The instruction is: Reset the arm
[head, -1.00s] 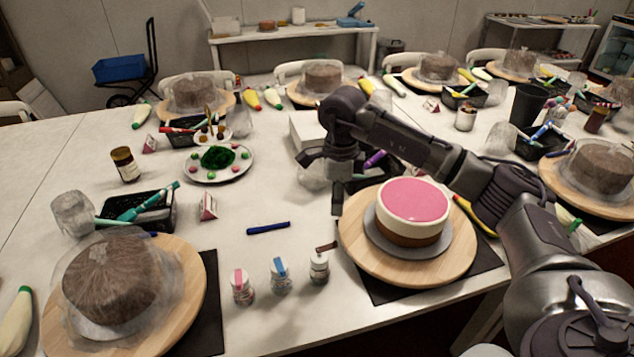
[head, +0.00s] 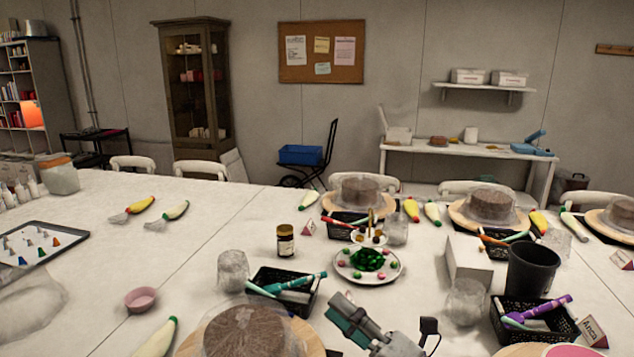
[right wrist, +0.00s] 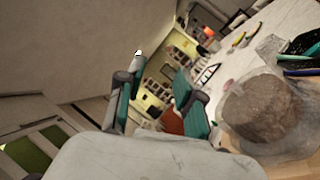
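My right gripper (head: 390,320) shows at the bottom middle of the head view, with teal pads on its fingers. In the right wrist view its two fingers (right wrist: 160,75) stand apart with nothing between them, so it is open and empty. A brown cake under clear wrap (head: 245,332) is at the bottom edge of the head view, left of the gripper. A wrapped brown cake also shows at the right of the wrist view (right wrist: 258,108), beside the fingers. A pink-topped cake (head: 570,351) is mostly cut off at the bottom right. My left gripper is not in view.

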